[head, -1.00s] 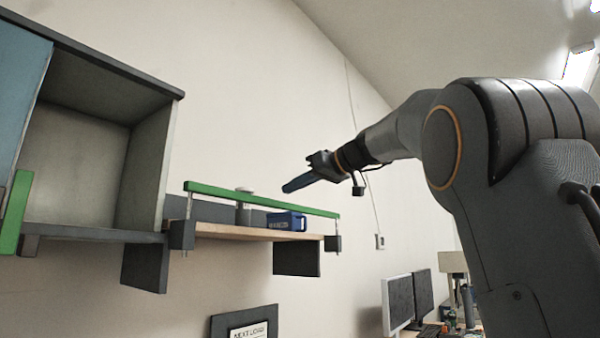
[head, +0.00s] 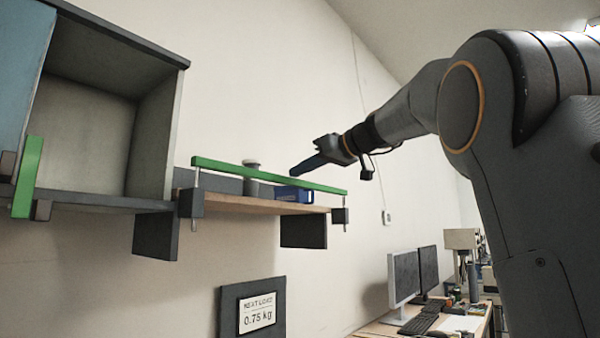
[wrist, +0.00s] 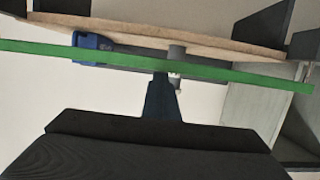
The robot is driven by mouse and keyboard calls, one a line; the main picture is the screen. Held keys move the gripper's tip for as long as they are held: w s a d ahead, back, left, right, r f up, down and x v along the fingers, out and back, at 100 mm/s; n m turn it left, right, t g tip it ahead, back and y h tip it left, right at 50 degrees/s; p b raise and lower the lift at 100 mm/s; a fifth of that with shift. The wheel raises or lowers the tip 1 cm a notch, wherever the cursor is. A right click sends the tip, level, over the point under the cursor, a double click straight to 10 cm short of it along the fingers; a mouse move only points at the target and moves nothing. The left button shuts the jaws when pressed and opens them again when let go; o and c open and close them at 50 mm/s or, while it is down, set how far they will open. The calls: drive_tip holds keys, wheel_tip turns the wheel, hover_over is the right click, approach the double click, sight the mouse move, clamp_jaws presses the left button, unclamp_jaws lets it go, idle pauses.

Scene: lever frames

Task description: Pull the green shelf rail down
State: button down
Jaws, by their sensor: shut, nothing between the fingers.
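The green shelf rail (head: 265,176) is a long thin bar along the front of a wooden shelf, above its board. It stands on a thin metal rod at each end, each in a dark block. My gripper (head: 295,171) has its long blue fingers shut and empty. In the head view its tip is just above the right half of the rail. In the wrist view the rail (wrist: 230,74) crosses the whole picture, and my fingertips (wrist: 160,78) lie right beside its edge. I cannot tell whether they touch it.
A blue box (head: 293,196) and a grey cylinder (head: 251,180) are on the shelf board (head: 262,206) behind the rail. An open cabinet (head: 90,120) with a green handle (head: 28,176) stands left. A sign (head: 257,309) hangs below. Monitors (head: 404,278) stand lower right.

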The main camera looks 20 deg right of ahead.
wheel_tip(320, 180, down, 7)
drive_tip(key=b, duration=0.8)
drive_tip(key=shift+w, duration=0.1)
wheel_tip(320, 180, up, 4)
drive_tip(key=p, duration=0.3)
drive_tip(key=shift+r, duration=0.25)
drive_tip(key=b+v, duration=0.3)
drive_tip(key=v, duration=0.7)
